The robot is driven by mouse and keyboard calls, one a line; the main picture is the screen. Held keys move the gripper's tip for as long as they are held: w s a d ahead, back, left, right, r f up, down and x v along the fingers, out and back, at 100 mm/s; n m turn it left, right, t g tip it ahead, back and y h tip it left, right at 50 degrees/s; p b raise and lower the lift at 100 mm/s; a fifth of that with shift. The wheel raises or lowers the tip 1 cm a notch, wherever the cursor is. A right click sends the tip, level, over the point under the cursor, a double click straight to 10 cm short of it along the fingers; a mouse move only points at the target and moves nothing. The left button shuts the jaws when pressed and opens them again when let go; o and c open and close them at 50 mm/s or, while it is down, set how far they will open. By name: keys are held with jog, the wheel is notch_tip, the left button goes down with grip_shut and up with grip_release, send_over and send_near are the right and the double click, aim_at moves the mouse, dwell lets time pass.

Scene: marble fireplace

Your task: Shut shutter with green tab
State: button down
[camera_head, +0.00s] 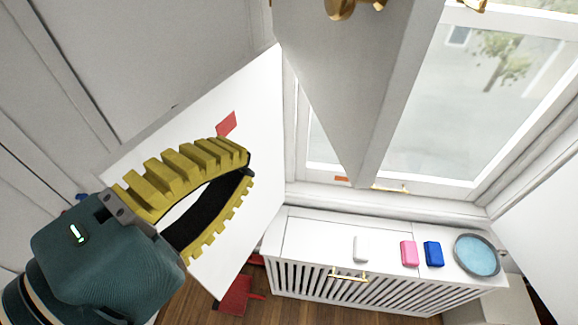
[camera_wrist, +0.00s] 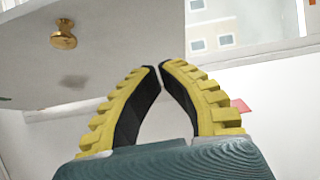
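No green tab shows in either view. A white shutter panel (camera_head: 265,95) with a red tab (camera_head: 227,124) stands swung out at the left, behind my gripper (camera_head: 250,165). The red tab also shows right of the fingers in the wrist view (camera_wrist: 240,105). A second white panel (camera_head: 355,70) hangs open at top centre, with a brass knob (camera_head: 341,8). A white panel with a brass knob (camera_wrist: 63,36) fills the upper left of the wrist view. My gripper's yellow-backed fingers bow outward and their tips nearly meet, with nothing between them.
The window (camera_head: 480,90) is behind, with an orange tab (camera_head: 341,180) near its sill. Below, a white slatted cabinet (camera_head: 310,235) bears a white block (camera_head: 361,249), pink block (camera_head: 409,253), blue block (camera_head: 433,254) and round blue dish (camera_head: 477,256). A red object (camera_head: 238,296) lies low near the floor.

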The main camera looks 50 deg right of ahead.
jog(key=a+f+t+b, duration=0.1)
jog(key=a+f, duration=0.1)
send_near(324, 112)
jog(key=w+d, duration=0.3)
jog(key=shift+t, duration=0.3)
jog(key=shift+s+d+r+p, duration=0.1)
jog(key=shift+s+d+p, duration=0.25)
jog(key=shift+s+d, duration=0.35)
jog(key=shift+s+d+r+p, duration=0.1)
jog(key=shift+s+d+p, duration=0.3)
jog(key=shift+d, duration=0.55)
